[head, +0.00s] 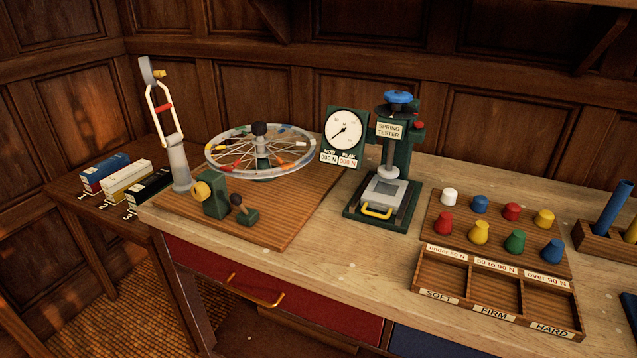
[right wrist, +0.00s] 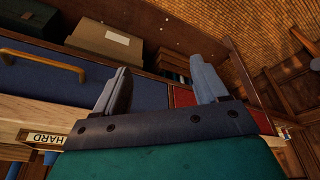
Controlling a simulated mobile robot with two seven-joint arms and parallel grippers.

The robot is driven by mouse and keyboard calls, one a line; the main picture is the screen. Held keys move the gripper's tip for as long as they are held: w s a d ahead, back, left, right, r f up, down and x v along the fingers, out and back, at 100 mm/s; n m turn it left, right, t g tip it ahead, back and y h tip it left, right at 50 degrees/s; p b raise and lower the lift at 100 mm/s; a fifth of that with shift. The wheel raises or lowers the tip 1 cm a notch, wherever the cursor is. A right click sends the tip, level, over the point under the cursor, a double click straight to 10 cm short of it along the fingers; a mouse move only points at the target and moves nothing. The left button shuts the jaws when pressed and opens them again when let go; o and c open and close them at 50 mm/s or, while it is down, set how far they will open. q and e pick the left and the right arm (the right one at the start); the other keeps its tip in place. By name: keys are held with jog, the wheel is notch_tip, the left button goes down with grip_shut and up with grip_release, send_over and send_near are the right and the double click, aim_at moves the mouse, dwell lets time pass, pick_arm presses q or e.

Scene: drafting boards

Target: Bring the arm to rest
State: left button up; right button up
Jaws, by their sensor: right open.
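My right gripper (right wrist: 160,66) shows in the right wrist view with its two grey fingers apart. Nothing is between the fingers. Behind them are a blue drawer front (right wrist: 85,75) with a brass handle and part of a red drawer front (right wrist: 184,97). The "HARD" label (right wrist: 46,138) of the sorting tray shows at the lower left of that view. Neither arm nor gripper shows in the head view. My left gripper is in no view.
The bench (head: 290,247) carries a spoked wheel (head: 292,165), a spring tester (head: 390,130), a dial gauge (head: 345,128), a peg board (head: 470,240) and the three-part tray (head: 424,285). Three boxes (head: 125,182) stand at the left.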

jog(key=w+a+f+t+y, duration=0.1)
jog(key=w+a+f+t, duration=0.2)
jog(key=w+f+t, duration=0.4)
jog(key=shift+w+f+n+y, duration=0.3)
jog(key=shift+f+y, duration=0.1)
jog(key=shift+f, duration=0.6)
jog(key=shift+c, duration=0.3)
